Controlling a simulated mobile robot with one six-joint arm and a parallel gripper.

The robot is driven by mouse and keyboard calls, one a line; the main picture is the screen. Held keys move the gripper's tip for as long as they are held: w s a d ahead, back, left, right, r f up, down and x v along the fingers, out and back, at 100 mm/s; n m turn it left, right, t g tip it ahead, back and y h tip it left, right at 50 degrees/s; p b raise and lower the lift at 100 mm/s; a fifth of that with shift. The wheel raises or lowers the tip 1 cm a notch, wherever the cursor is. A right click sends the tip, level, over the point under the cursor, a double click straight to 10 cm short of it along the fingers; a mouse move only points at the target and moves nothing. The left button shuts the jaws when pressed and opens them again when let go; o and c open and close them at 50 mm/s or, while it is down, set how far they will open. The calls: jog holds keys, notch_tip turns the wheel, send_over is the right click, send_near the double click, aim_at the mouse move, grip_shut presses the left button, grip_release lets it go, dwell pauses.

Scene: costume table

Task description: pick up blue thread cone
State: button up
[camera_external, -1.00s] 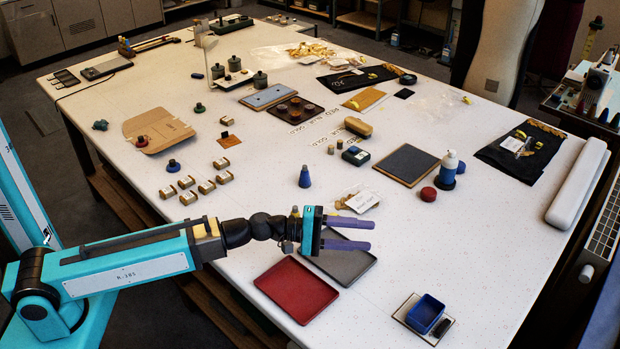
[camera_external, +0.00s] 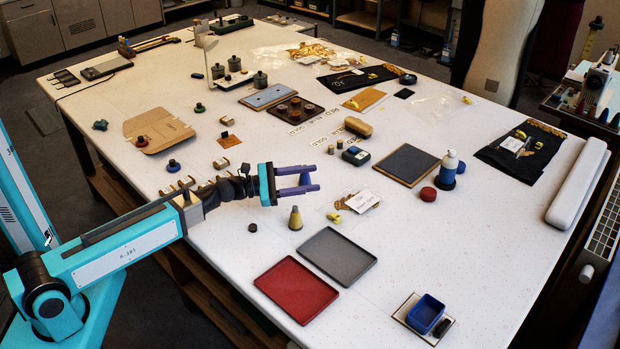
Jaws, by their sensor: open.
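The blue thread cone (camera_external: 306,179) stands upright near the middle of the white table. It is mostly covered by my gripper (camera_external: 317,178); only part of it shows between the two purple fingers. My gripper is open, its fingers pointing right, one beyond the other. The cone appears to be between or just behind the fingers; I cannot tell whether they touch it or how high they are above the table.
A yellowish-grey cone (camera_external: 295,218) stands just in front of my gripper, with a small dark disc (camera_external: 252,228) to its left. A grey tray (camera_external: 338,256) and red tray (camera_external: 296,290) lie nearer. A bagged item (camera_external: 355,203) is at right. Small tan boxes (camera_external: 170,190) lie left.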

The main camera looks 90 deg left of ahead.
aim_at(305, 175)
jog(key=s+a+f+n, duration=0.1)
jog(key=s+a, duration=0.2)
jog(key=s+a+f+n+y+p, duration=0.1)
jog(key=s+a+f+n, duration=0.1)
jog(key=s+a, duration=0.1)
jog(key=s+a+f+n+g+p, duration=0.1)
jog(key=s+a+f+n, duration=0.1)
jog(key=s+a, duration=0.1)
jog(key=shift+s+a+f+y, duration=0.1)
jog(key=shift+s+a+y, duration=0.25)
jog(key=shift+y, duration=0.05)
jog(key=shift+s+a+f, duration=0.25)
jog(key=shift+s+f, duration=0.1)
jog(key=shift+s, duration=0.05)
jog(key=shift+w, duration=0.15)
jog(key=shift+p+x, duration=1.1)
jog(key=shift+x, duration=3)
jog(key=shift+w, duration=0.1)
jog(key=shift+w, duration=0.1)
